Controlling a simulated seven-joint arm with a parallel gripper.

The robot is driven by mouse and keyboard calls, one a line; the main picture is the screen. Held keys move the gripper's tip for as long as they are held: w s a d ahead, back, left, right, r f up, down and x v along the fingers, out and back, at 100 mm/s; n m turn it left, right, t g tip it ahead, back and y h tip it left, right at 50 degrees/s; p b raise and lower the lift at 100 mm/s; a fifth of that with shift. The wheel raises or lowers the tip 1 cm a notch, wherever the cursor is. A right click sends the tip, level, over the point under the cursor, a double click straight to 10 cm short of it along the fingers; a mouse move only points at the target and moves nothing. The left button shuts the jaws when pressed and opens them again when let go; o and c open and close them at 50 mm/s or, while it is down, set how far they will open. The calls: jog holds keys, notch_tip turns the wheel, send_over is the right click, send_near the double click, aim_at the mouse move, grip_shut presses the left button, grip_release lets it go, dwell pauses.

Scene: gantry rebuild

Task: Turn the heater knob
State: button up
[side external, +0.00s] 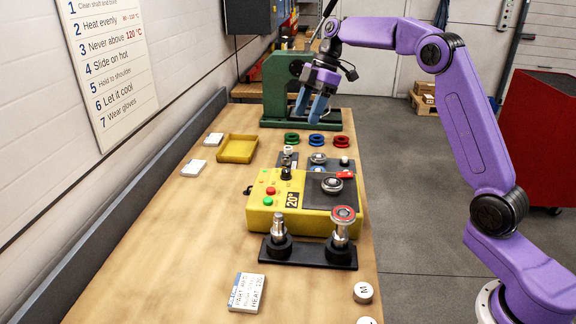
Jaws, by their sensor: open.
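The yellow heater (302,221) sits on the wooden bench in the side external view, with a "20°" display on its front. Its black knob (286,173) stands on the left part of its top, near red and green buttons. A bearing ring (332,185) lies on the dark plate at its right. My gripper (310,108) points down with its blue fingers apart and nothing between them. It is above and behind the heater, in front of the green press, clear of the knob.
A green press (278,85) stands behind. Green, blue (316,141) and red rings lie before it. A yellow tray (237,148) sits left. A black stand (340,252) with two upright shafts is in front of the heater. The bench's left front is mostly clear.

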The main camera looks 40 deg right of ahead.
aim_at(286, 170)
jog(key=x, duration=1.5)
jog(key=shift+f, duration=0.4)
jog(key=c, duration=1)
